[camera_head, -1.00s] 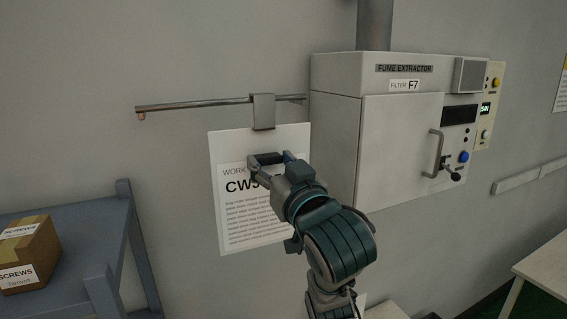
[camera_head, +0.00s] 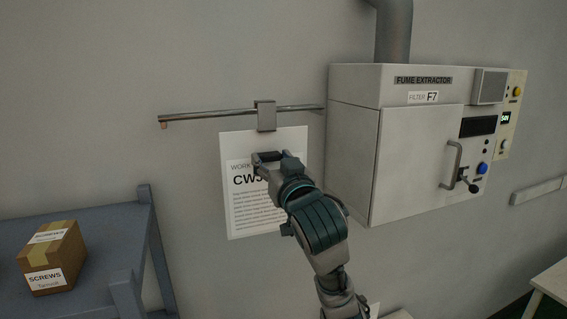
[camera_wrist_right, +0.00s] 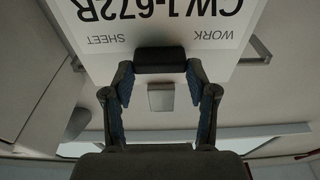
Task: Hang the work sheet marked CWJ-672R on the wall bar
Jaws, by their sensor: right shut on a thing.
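The white work sheet (camera_head: 265,215), printed "WORK" and the start of "CWJ", hangs upright close to the wall in the head view. In the right wrist view the sheet (camera_wrist_right: 180,15) shows upside down and reads CWJ-672R. A grey hook (camera_head: 266,115) at its top overlaps the wall bar (camera_head: 215,113); I cannot tell whether it rests on the bar or is in front. My right gripper (camera_head: 268,157) is shut on a dark grip (camera_wrist_right: 160,60) at the sheet's upper part, and its arm hides part of the print. My left gripper is not in view.
The fume extractor (camera_head: 375,150) juts from the wall right of the sheet, with its pipe above. A blue-grey table (camera_head: 90,240) with a screws box (camera_head: 52,258) stands at the left. A pale table edge (camera_head: 550,280) shows at lower right.

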